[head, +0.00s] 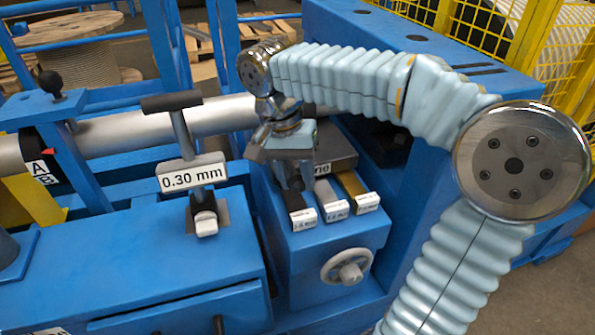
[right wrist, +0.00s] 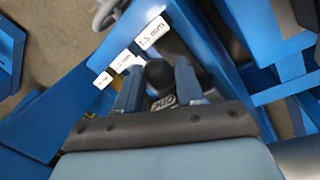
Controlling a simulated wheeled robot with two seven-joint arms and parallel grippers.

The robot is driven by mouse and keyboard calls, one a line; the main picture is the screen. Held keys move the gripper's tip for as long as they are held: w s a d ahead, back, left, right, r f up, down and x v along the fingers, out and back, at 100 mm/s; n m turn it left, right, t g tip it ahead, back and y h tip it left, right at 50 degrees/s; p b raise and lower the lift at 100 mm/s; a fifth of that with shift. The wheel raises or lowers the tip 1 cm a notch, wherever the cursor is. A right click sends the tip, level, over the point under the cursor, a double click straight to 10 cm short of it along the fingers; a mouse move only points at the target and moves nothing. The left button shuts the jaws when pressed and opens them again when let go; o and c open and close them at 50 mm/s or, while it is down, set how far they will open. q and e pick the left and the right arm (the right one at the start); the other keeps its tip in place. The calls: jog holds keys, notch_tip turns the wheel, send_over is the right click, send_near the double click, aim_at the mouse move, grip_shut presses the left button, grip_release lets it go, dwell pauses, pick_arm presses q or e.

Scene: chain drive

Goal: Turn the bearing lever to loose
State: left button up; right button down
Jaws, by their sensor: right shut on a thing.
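My right gripper (head: 291,178) reaches down over a blue block (head: 330,243) in the middle of the head view. In the right wrist view, a black rounded knob (right wrist: 159,74) sits between its two fingers, and the gripper is shut on it. I take this knob to be the bearing lever's; the rest of the lever is hidden. A partly covered label (head: 322,169) behind the fingers ends in "ng". It also shows in part in the right wrist view (right wrist: 163,102). The lever's setting cannot be read. My left gripper is not in view.
Black, silver and brass bars (head: 331,199) with mm labels lie beside the gripper. A handwheel (head: 347,266) is below them. A T-handled lever (head: 179,125) with a "0.30 mm" plate stands left. A tall blue housing (head: 440,80) rises right, and a grey shaft (head: 150,128) runs behind.

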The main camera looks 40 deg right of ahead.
jog(key=shift+w+a, duration=0.1)
jog(key=shift+a, duration=0.1)
dwell(0.4)
jog(key=c, duration=0.7)
grip_release()
jog(key=r, duration=0.4)
jog(key=w+a+r, duration=0.1)
jog(key=r, duration=0.4)
jog(key=w+r+p, duration=0.1)
jog(key=r, duration=0.3)
jog(key=shift+a+r, duration=0.3)
jog(key=shift+a, duration=0.05)
